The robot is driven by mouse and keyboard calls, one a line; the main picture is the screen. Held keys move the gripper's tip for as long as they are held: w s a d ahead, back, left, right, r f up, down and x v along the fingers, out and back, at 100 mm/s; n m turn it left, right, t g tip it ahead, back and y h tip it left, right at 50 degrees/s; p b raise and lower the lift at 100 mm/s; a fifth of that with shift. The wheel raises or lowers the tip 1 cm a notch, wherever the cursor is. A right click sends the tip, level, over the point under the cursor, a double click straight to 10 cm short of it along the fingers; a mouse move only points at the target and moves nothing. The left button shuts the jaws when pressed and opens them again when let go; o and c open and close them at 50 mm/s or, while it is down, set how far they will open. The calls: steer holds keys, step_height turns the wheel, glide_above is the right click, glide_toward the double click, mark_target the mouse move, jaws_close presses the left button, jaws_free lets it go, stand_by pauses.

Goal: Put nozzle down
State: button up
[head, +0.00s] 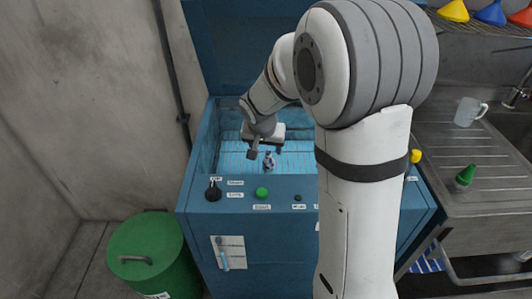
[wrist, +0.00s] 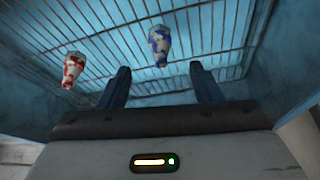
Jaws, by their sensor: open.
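A white nozzle with blue stains (wrist: 159,45) is on the wire rack (wrist: 205,28) in the wrist view, just beyond the gap between my fingertips. In the head view a small blue and white piece, likely this nozzle (head: 268,161), shows below my gripper (head: 265,151). A second white nozzle with red stains (wrist: 73,70) is on the rack to the left, outside my fingers. My gripper (wrist: 160,72) is open, with nothing visibly held between its fingers. Whether a finger touches the blue-stained nozzle cannot be told.
The rack lies inside a blue cabinet (head: 225,188) with walls around it and a front panel with a green button (head: 262,193) and black knob (head: 213,191). A green bin (head: 147,250) stands left. A steel sink counter (head: 452,140) with a mug (head: 468,111) is right.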

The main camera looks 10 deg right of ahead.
steer(key=s+d+r+n+y, duration=0.1)
steer(key=s+r+n, duration=0.1)
steer(key=s, duration=1.1)
steer(key=s+r+n+g, duration=0.1)
steer(key=s+r, duration=0.4)
steer(key=s, duration=0.7)
steer(key=shift+s+d+r+n+g+y, duration=0.15)
steer(key=shift+s+d+n+g+y, duration=0.2)
steer(key=shift+n, duration=0.35)
steer(key=p+v, duration=0.3)
steer(key=shift+w+r, duration=0.15)
steer(key=shift+r, duration=0.2)
steer(key=shift+c, duration=0.6)
